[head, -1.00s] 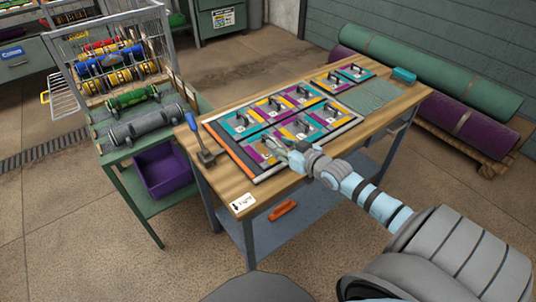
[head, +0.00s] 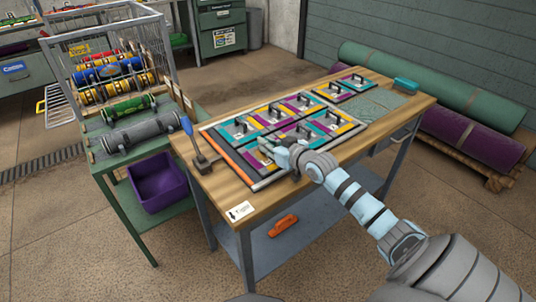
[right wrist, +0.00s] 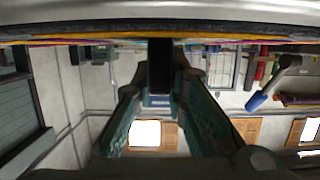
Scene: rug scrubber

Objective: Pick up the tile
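My right gripper (head: 272,149) is low over the near left corner of the tray and covers much of the tile there. In the right wrist view, a black handle (right wrist: 160,66) stands between my two dark green fingers, with the tile plane edge-on above. Whether the fingertips press on it is unclear. My left gripper is not in view.
A blue-handled tool (head: 192,140) stands at the bench's left corner. A teal block (head: 406,84) lies at the far right. A green cart (head: 110,140) with brushes and a purple bin (head: 158,182) stands left. Rolled rugs (head: 440,85) lie behind, and an orange tool (head: 283,225) is on the lower shelf.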

